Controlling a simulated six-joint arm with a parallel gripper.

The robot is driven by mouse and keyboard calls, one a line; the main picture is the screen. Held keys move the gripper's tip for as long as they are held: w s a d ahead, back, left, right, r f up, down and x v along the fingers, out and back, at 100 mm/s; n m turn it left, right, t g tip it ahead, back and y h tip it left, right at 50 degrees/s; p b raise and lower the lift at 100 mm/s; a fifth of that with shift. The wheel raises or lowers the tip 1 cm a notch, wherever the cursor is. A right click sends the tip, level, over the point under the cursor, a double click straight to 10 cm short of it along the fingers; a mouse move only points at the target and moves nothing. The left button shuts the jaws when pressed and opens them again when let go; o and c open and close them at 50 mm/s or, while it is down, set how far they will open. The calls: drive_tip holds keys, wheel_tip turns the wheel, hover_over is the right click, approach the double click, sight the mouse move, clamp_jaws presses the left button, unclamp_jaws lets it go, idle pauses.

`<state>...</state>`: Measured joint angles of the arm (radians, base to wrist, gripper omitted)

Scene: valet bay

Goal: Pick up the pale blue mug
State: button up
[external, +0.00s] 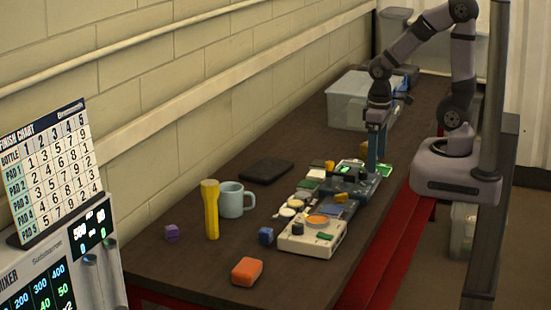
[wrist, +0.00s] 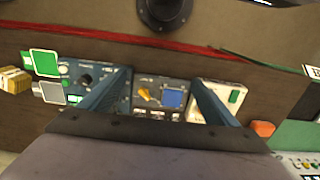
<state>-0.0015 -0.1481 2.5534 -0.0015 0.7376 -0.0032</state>
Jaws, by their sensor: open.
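The pale blue mug (external: 235,199) stands upright on the dark table in the external view, close behind a yellow flashlight-like cylinder (external: 211,210). Its handle points to the right. The mug cannot be made out in the wrist view. My gripper (external: 377,168) points down over the devices farther along the table, well to the right of the mug and farther back. In the wrist view its two blue fingers (wrist: 150,95) are spread apart with nothing held between them.
A cream device (external: 312,238), an orange block (external: 247,271), a blue cube (external: 266,235) and a purple cube (external: 172,232) lie around the mug's side of the table. A dark pad (external: 266,171) lies behind. A clear bin (external: 348,112) stands farther back, along the wall.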

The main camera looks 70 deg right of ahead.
drive_tip(key=w+n+t+h+b, duration=0.4)
drive_tip(key=w+n+t+b, duration=0.2)
drive_tip(key=w+n+b, duration=1.3)
drive_tip(key=w+a+r+n+t+y+b, duration=0.15)
drive_tip(key=w+a+n+t, duration=0.25)
drive_tip(key=w+a+n, duration=0.4)
drive_tip(key=w+a+r+n+t+b, duration=0.3)
drive_tip(key=w+a+n, duration=0.35)
drive_tip(key=w, duration=0.35)
approach(233, 190)
drive_tip(key=shift+n, duration=0.25)
drive_tip(key=w, duration=0.1)
drive_tip(key=w+a, duration=0.1)
drive_tip(key=w, duration=0.1)
drive_tip(key=w+a, duration=0.1)
drive_tip(key=shift+w+a+f+p, duration=0.25)
drive_tip(key=shift+f+p, duration=0.1)
drive_tip(key=shift+p, duration=0.05)
drive_tip(key=shift+f, duration=0.35)
drive_tip(key=shift+p+x, duration=0.6)
drive_tip(key=shift+x, duration=0.8)
drive_tip(key=shift+p+x, duration=0.95)
drive_tip(key=shift+x, duration=1.3)
drive_tip(key=shift+r, duration=0.1)
